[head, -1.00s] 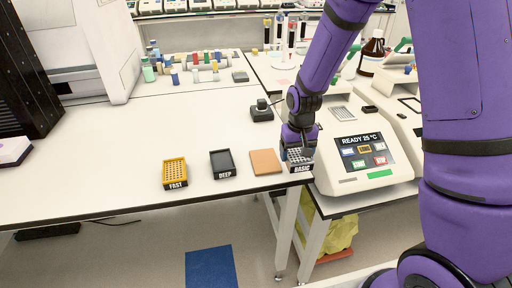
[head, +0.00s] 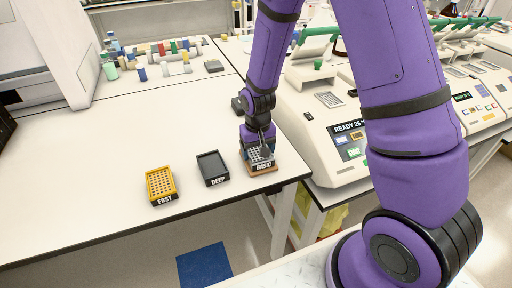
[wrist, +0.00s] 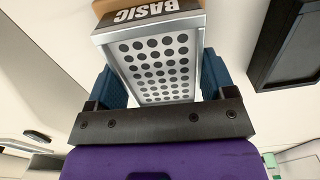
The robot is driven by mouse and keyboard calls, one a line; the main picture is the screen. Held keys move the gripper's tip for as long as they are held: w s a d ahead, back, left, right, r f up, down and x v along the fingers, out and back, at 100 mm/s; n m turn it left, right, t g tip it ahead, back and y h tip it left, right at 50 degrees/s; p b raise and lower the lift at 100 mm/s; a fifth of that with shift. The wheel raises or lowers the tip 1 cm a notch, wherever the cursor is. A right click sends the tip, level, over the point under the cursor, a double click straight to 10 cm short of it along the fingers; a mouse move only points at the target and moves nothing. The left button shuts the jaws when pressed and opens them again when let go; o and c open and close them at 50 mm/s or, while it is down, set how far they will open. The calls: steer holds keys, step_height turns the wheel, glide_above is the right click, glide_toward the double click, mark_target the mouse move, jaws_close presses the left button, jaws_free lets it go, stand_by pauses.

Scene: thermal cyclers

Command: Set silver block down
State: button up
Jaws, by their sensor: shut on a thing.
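The silver block (head: 261,158), labelled BASIC and with a grid of dark holes, is between the fingers of my gripper (head: 257,149). The wrist view shows the block (wrist: 155,62) upside down in the picture, with a blue finger pad on each side. The block is over the brown pad (head: 263,173), whose front edge shows below it. A strip of the pad (wrist: 235,12) shows beyond the block in the wrist view. I cannot tell whether the block touches the pad.
The dark DEEP block (head: 212,168) stands just left of the pad, and the yellow FAST block (head: 161,186) is further left. A cycler (head: 335,120) with a READY screen stands to the right. The table's front edge is close by.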

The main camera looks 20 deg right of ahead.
steer(key=shift+f, duration=0.1)
steer(key=o, duration=1.2)
steer(key=shift+o, duration=0.2)
step_height(320, 180, up, 13)
step_height(320, 180, up, 8)
steer(key=t, duration=0.1)
glide_above(258, 151)
steer(key=s+d, duration=0.2)
steer(key=s, duration=0.2)
steer(key=s+d+r+t, duration=0.2)
steer(key=s+r, duration=0.5)
steer(key=s, duration=0.2)
steer(key=s+d+r+t, duration=0.2)
steer(key=s+d+r, duration=0.1)
steer(key=s+r, duration=0.4)
steer(key=s, duration=0.3)
steer(key=shift+d, duration=0.3)
